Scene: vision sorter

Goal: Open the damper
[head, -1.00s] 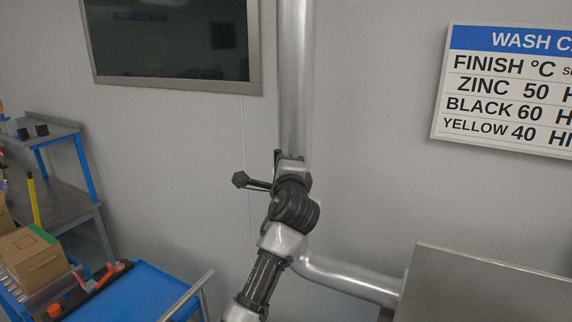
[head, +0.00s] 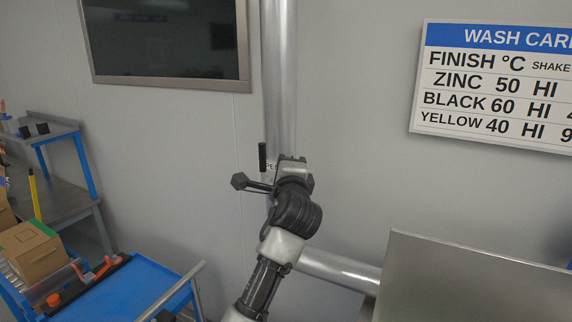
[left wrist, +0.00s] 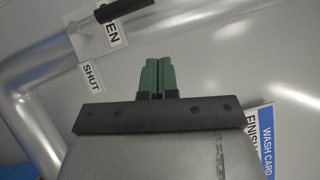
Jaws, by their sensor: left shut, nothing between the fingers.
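The damper is on a vertical metal duct (head: 280,80) on the wall. Its black lever grip (head: 262,157) stands upright at the duct's left edge, by a white label that is mostly hidden by my wrist. In the left wrist view the black grip (left wrist: 122,10) lies across the label ending in "EN" (left wrist: 112,32), apart from the "SHUT" label (left wrist: 92,77). My left gripper (left wrist: 158,60) has its green fingers together, empty, to the right of and apart from the grip. In the head view my wrist hides the fingers and the lever's pivot. My right gripper is not in view.
A bent duct section (head: 340,268) runs to a steel cabinet (head: 480,285) at lower right. A wash card sign (head: 490,90) hangs at right, a dark window (head: 165,40) at upper left. A blue cart (head: 130,290) and a cardboard box (head: 32,255) stand at lower left.

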